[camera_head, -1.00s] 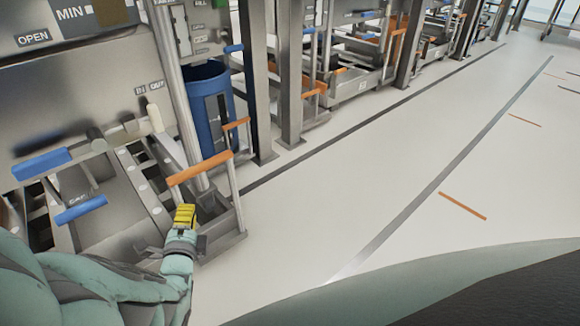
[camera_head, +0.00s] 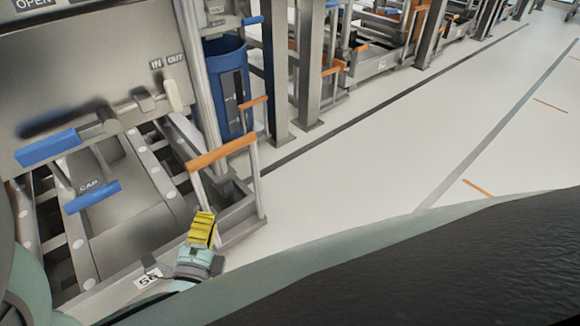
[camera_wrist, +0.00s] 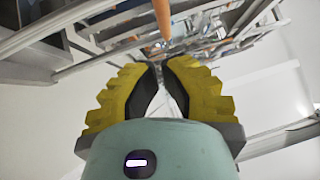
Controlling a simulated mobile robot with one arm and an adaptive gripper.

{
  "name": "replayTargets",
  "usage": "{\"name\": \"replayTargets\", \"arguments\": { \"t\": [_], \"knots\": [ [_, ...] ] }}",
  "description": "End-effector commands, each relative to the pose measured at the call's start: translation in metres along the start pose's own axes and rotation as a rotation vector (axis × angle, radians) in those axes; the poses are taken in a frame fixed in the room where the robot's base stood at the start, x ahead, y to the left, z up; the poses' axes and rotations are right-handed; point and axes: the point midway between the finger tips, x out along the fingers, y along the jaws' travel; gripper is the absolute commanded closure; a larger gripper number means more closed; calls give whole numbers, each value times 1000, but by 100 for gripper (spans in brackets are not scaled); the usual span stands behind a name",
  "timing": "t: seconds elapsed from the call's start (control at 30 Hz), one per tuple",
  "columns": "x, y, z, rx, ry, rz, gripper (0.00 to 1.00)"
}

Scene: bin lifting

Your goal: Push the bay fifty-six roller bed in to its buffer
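The bay fifty-six roller bed (camera_head: 150,190) is a grey metal frame with rollers along its rails, at the left in the head view. A white plate reading 56 (camera_head: 148,278) is on its front edge. An upright orange-topped handle (camera_head: 222,152) stands at its right end. My gripper (camera_head: 203,217), with yellow fingers, is low in front of the bed, below the orange handle and apart from its bar. In the wrist view the fingers (camera_wrist: 162,66) are nearly together with nothing between them. An orange bar (camera_wrist: 161,18) shows beyond the tips. My arm hides part of the bed's front.
A blue handle (camera_head: 47,147), a blue CAP handle (camera_head: 92,197) and a lever under the IN/OUT label (camera_head: 173,95) are at the left. A blue bin (camera_head: 226,88) stands behind the orange handle. Steel posts (camera_head: 308,70) follow. The white floor (camera_head: 400,140) at right is clear.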

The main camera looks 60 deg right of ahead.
Motion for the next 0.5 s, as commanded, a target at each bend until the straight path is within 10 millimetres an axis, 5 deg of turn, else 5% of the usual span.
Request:
{"name": "replayTargets", "arguments": {
  "t": [0.5],
  "knots": [
    [96, 3, 5, 2, 8, -3, 100]
  ]
}}
